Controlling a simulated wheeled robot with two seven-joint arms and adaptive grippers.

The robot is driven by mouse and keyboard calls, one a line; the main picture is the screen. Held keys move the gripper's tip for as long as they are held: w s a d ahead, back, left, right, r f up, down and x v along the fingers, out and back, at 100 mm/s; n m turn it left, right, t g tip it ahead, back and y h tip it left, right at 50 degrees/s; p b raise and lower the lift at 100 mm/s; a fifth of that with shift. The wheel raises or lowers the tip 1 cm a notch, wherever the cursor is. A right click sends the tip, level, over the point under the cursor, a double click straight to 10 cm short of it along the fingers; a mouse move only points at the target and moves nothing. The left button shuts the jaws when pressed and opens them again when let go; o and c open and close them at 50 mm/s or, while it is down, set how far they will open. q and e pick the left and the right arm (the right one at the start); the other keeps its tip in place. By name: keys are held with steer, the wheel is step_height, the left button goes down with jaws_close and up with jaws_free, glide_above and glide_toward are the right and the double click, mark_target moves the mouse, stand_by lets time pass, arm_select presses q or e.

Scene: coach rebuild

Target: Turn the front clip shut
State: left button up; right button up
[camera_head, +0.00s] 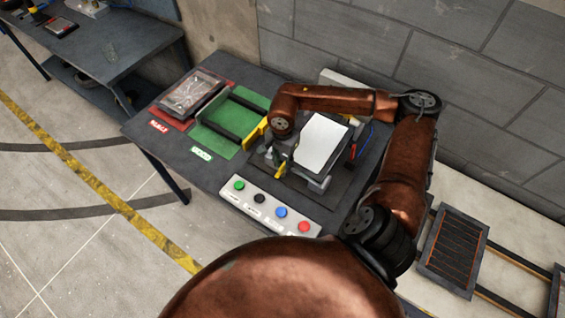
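A dark fixture (343,189) on the table holds a flat white panel (322,143), tilted in the picture. A small yellow piece (280,172) at the fixture's front left looks like the front clip. Whether it is turned open or shut is too small to tell. My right gripper (281,160) points down at the panel's left edge, just above and close to this yellow piece. Contact between them cannot be made out, nor can the finger opening. A longer yellow piece (255,134) lies left of my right wrist. My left gripper is not in view.
A control box (270,207) with green, black, blue and red buttons lies at the table's front edge. Left are a green tray area (218,141) and a red-labelled tray (166,110) with a dark-framed panel (190,93). A grey block wall (430,50) stands behind. A dark framed panel (453,250) lies right.

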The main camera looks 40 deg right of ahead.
mark_target(282, 165)
step_height(282, 165, up, 12)
stand_by(0.6)
stand_by(0.5)
